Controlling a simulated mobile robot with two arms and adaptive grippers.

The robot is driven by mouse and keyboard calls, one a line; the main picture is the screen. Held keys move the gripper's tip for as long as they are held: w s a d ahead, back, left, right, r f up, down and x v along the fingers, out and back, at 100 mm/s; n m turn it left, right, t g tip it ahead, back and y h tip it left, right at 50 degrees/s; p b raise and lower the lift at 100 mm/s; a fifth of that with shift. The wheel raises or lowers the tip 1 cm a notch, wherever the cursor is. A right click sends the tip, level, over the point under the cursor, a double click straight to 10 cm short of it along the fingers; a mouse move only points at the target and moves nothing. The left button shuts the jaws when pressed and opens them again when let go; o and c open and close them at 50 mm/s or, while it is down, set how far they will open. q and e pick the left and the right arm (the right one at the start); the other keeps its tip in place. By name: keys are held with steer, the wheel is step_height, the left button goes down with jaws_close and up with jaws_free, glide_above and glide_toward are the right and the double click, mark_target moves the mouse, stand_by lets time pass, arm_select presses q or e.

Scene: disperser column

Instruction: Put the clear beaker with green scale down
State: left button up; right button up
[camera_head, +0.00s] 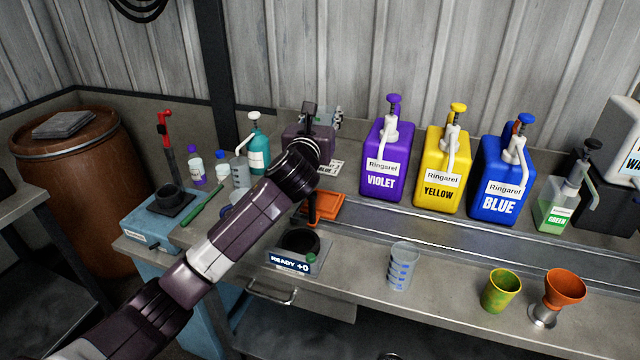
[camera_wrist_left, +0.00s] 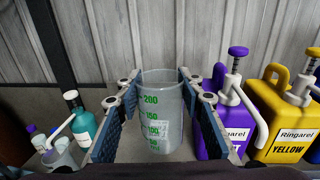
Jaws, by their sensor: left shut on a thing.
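The clear beaker with green scale (camera_wrist_left: 160,120) is upright between the two finger pads of my left gripper (camera_wrist_left: 158,80) in the left wrist view. The gripper is shut on it, with a pad against each side. In the head view my left arm reaches to the back of the bench, left of the violet dispenser. There my wrist hides most of the gripper, and I cannot make out the beaker clearly. Whether its base touches the bench cannot be told. My right gripper is not in view.
Violet (camera_head: 387,160), yellow (camera_head: 442,170) and blue (camera_head: 502,180) dispensers stand along the back.

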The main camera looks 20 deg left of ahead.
arm_select(q)
steer(key=shift+f+b, duration=0.75)
steer(key=shift+f, duration=7.7)
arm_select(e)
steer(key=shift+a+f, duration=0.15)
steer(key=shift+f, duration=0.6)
arm_select(q)
steer(key=shift+f, duration=0.15)
steer(key=o, duration=1.1)
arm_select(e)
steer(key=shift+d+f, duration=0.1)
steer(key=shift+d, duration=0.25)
